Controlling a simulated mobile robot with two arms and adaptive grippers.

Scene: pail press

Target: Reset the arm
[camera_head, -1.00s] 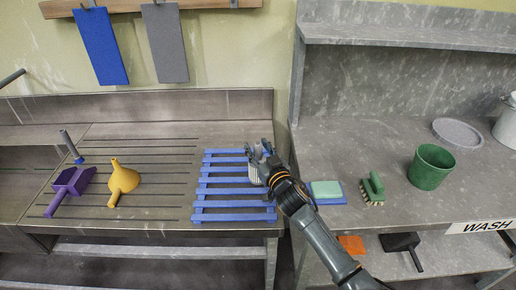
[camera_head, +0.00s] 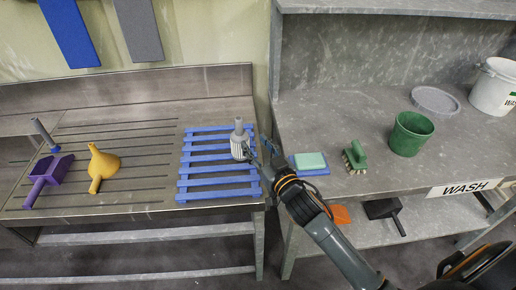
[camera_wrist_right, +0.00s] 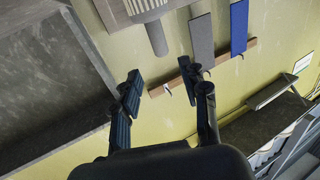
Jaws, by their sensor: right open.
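My right gripper (camera_head: 262,158) is open and empty, just right of a grey ribbed tool (camera_head: 241,148) with an upright round handle. The tool stands on the blue slatted rack (camera_head: 212,182) near its right side. In the right wrist view, the two fingers of my right gripper (camera_wrist_right: 166,84) are spread with only background between them. The grey tool (camera_wrist_right: 154,30) shows beyond them at the top edge, apart from the fingers. My left gripper is not in view.
A purple scoop (camera_head: 47,172) and yellow funnel (camera_head: 102,163) lie left on the metal drainboard. Right of my arm are a pale green sponge (camera_head: 310,161), a green brush (camera_head: 355,156), a green pail (camera_head: 410,134), a grey disc (camera_head: 435,101) and a white bucket (camera_head: 494,88).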

